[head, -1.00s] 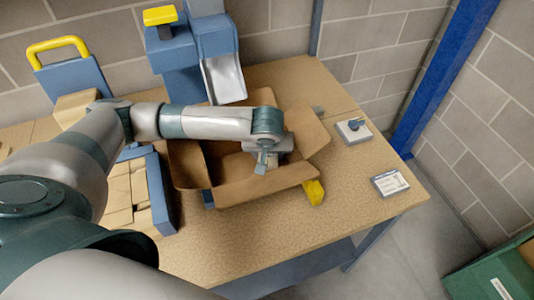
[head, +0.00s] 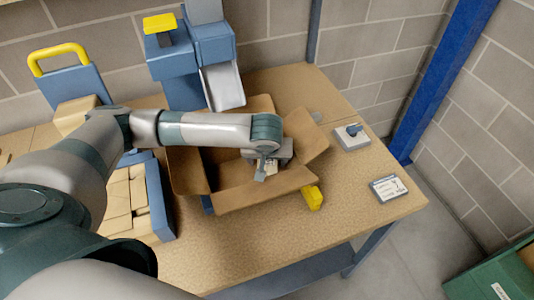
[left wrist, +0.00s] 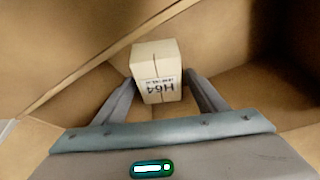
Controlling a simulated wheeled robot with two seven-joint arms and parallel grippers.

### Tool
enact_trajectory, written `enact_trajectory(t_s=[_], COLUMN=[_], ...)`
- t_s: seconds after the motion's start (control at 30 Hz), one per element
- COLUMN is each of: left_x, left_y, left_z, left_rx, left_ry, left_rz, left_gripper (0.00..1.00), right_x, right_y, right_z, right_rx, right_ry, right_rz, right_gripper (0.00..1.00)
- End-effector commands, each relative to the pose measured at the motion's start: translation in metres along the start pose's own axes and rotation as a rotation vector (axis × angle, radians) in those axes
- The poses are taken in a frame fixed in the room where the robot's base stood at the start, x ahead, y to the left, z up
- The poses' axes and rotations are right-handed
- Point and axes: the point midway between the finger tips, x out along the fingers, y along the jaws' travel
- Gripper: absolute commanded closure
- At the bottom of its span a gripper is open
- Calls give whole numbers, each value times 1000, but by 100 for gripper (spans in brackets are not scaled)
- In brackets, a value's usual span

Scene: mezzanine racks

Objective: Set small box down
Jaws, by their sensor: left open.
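The small box (left wrist: 157,72) is pale, with printed dark marks reading like "H64". In the left wrist view it sits inside the open brown carton (head: 262,190), near an inner corner. My left gripper (head: 267,169) reaches down into the carton. In the left wrist view its two fingers (left wrist: 158,88) are spread, one on each side of the small box. I cannot tell whether they touch it. The underside of the box is hidden. In the head view my gripper mostly covers the box. My right gripper does not show.
The carton stands on a tan workbench (head: 290,235) with its flaps spread outward. A yellow block (head: 313,197) is by its front right corner. A small switch unit (head: 351,137) and a label card (head: 388,188) lie right. A blue tray (head: 160,205) of flat cartons is left.

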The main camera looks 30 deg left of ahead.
Motion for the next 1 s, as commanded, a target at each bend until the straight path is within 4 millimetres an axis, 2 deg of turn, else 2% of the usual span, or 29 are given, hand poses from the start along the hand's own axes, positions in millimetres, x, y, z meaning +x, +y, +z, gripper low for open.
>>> enact_trajectory(t_s=[0.27, 0.5, 0.7, 1.0], left_x=[-32, -76, -105, -120], left_y=[1, 1, 1, 0], left_z=[0, 0, 0, 0], left_rx=[1, 0, 0, 0], left_ry=[2, 2, 1, 0], left_rz=[3, 5, 3, -1], left_gripper=[35, 35, 35, 35], right_x=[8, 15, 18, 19], right_y=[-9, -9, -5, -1], right_z=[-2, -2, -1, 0], right_rx=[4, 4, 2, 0], right_ry=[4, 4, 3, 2], right_rz=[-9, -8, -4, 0], right_gripper=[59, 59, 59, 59])
